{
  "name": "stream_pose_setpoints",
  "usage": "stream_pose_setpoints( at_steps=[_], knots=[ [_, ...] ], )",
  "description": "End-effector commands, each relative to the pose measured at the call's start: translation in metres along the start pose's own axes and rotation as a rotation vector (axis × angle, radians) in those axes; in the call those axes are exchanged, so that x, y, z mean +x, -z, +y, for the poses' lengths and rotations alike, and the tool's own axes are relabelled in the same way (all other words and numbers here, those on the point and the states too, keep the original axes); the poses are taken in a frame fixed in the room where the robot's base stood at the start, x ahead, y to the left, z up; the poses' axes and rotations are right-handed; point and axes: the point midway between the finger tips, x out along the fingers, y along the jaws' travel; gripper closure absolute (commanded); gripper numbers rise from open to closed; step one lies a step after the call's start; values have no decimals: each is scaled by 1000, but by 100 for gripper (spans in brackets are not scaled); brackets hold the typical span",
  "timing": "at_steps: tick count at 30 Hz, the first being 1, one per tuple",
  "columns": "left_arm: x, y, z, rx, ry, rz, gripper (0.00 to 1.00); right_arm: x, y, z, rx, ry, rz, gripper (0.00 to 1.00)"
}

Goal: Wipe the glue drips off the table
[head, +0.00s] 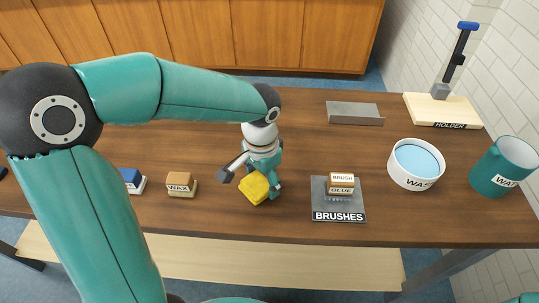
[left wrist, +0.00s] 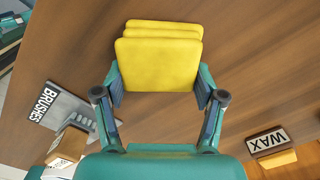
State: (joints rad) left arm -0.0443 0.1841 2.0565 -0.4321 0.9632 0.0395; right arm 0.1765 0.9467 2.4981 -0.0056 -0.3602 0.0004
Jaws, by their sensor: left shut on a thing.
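A folded yellow cloth (head: 255,189) is held between the fingers of my left gripper (head: 252,180), over the front middle of the brown wooden table (head: 300,150). In the left wrist view the yellow cloth (left wrist: 158,65) shows several stacked layers, with a finger of my left gripper (left wrist: 159,86) on each side. I cannot tell whether the cloth touches the table. I cannot make out any glue drips on the wood; the arm and the cloth hide part of it. My right gripper does not show.
A wax block (head: 181,184) and a blue-topped block (head: 131,178) lie left. A grey metal piece (head: 354,113) lies behind.

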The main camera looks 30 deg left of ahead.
Motion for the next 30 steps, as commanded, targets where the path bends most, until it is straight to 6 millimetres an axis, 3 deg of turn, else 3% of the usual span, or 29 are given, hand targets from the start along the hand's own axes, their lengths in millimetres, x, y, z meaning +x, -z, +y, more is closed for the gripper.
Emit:
stream_pose_setpoints(
  at_steps=[4, 9, 30],
  knots=[
    [2, 5, 12, 3, 0, -1, 63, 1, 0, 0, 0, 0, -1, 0],
    [-28, 4, 11, -2, -2, 2, 63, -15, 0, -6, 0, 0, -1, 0],
    [-82, 1, 9, -9, -1, 1, 63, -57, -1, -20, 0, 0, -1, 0]
  ],
)
